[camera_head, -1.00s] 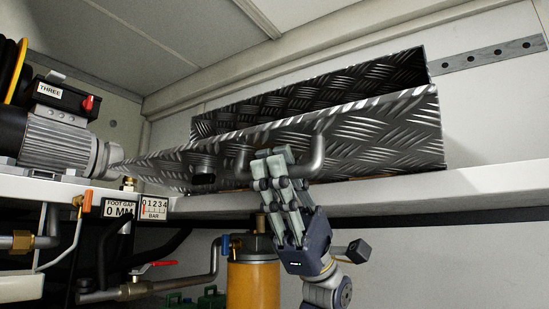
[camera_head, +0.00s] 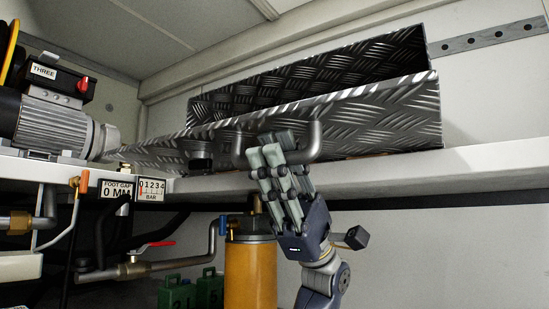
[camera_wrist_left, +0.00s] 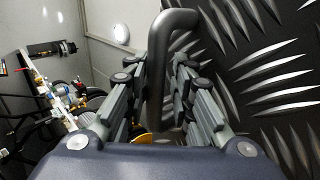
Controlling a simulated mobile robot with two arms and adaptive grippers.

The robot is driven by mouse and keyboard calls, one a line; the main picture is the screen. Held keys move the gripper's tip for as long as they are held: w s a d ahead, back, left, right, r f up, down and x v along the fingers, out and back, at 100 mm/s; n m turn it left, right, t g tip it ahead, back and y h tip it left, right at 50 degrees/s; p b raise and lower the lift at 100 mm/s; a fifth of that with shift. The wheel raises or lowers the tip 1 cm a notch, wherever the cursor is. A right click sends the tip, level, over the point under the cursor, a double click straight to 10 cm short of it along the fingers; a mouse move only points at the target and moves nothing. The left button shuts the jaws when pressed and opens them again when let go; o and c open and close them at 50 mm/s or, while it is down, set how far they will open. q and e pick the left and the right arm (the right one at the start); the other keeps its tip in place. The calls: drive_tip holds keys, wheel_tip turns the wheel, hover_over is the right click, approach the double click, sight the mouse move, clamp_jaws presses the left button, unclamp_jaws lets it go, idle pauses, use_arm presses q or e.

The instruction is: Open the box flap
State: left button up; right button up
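The box is a long case of dark tread-plate metal on a white shelf, with its top open along its length. Its front flap (camera_head: 385,118) faces me, and its upper edge stands apart from the back wall (camera_head: 330,75). A grey bar handle (camera_head: 314,142) is fixed on the flap. My left gripper (camera_head: 271,150) is at the handle's left part. In the left wrist view the handle (camera_wrist_left: 160,80) passes between its fingers (camera_wrist_left: 166,65), which close in on both sides of it. The gripper's fingers hide part of the handle in the head view. My right gripper is not in view.
A motor (camera_head: 62,125) with a box marked THREE stands left on the shelf (camera_head: 480,165). Below are gauge labels, pipes with a red valve lever, a yellow cylinder (camera_head: 250,270) and green canisters (camera_head: 190,293). The shelf's right end is clear.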

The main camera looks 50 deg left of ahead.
use_arm(q)
drive_tip(key=d+v, duration=0.1)
drive_tip(key=v, duration=0.6)
drive_tip(key=shift+w+f+h, duration=0.2)
drive_tip(key=shift+h, duration=0.1)
drive_tip(key=shift+r, duration=0.15)
idle(0.4)
